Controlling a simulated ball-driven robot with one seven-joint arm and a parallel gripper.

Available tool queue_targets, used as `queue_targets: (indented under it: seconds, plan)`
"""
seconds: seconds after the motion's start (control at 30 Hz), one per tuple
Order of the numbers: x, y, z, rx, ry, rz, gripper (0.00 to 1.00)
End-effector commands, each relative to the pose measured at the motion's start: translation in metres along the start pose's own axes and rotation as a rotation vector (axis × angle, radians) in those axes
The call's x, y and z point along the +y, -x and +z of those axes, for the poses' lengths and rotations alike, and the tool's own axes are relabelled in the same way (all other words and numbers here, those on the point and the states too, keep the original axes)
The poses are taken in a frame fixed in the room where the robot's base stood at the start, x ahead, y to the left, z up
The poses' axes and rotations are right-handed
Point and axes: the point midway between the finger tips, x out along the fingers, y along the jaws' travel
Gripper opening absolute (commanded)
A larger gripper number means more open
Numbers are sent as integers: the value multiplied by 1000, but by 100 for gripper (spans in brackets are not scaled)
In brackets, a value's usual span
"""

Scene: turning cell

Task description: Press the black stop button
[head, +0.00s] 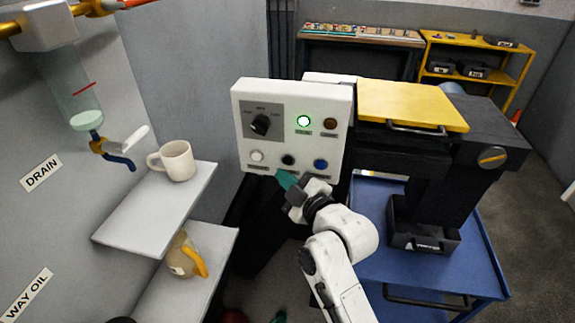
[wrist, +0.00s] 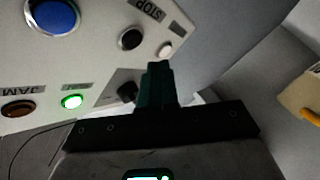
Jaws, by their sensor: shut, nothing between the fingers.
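The black stop button (head: 288,160) sits in the bottom row of a white control panel (head: 342,105), between a white button (head: 257,156) and a blue button (head: 320,164). In the wrist view the panel appears upside down, with the black button (wrist: 130,38) near a STOP label (wrist: 150,10). My gripper (head: 285,178) is just below the bottom row in the head view. Its green fingers (wrist: 157,68) are shut and empty. In the wrist view their tips appear just below the white button and right of the black one. I cannot tell whether they touch the panel.
The panel also has a dark knob (head: 260,125), a lit green lamp (head: 304,121) and an unlit brown lamp (head: 330,124). A shelf (head: 150,215) with a mug (head: 177,160) stands left. A blue cart (head: 380,215) and a machine with a yellow cover (head: 410,103) are right.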

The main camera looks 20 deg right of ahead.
Motion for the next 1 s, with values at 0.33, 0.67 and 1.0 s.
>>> queue_targets:
  seconds: [0.33,0.67,1.0]
  plan:
    - [10,-14,10,0,1,0,0]
    - [10,-14,10,0,1,-1,0]
    - [10,-14,10,0,1,-1,0]
